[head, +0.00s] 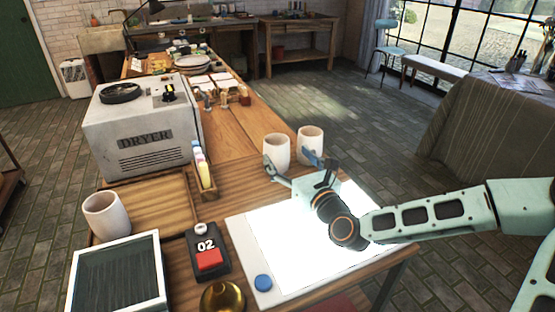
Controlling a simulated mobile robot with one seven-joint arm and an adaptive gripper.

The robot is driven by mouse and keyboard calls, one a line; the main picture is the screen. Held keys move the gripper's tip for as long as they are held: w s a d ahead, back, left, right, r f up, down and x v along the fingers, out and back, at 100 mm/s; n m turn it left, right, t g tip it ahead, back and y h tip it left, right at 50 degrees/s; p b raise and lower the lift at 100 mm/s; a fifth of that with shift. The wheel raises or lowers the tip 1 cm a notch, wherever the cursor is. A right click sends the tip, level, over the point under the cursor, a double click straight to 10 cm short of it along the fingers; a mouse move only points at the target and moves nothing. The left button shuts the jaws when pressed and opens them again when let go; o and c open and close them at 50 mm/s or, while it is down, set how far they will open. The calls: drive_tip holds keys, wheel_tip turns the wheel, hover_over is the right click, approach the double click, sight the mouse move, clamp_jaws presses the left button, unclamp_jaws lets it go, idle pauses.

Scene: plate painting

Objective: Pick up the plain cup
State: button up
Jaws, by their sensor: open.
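Three pale cups without visible decoration are in the head view. One cup (277,149) stands upright on the wooden table just beyond my gripper, and a second cup (312,141) stands close to its right. A third cup (106,216) stands on a wooden tray at the left. I cannot tell which one is meant as the plain cup. My gripper (292,167) is open, its fingers spread towards the two far cups. One finger overlaps the lower part of the nearer cup and the other overlaps the second cup; I cannot tell whether they touch.
A lit white panel (258,240) lies below my arm. A grey dryer (140,137) stands behind the wooden tray (165,205).

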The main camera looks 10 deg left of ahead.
sight(282, 149)
drive_tip(key=shift+b+x, duration=0.6)
drive_tip(key=shift+x, duration=2.7)
drive_tip(key=shift+d+f, duration=0.15)
drive_tip(key=shift+c, duration=0.6)
drive_tip(key=c, duration=1.3)
drive_tip(key=shift+c, duration=0.2)
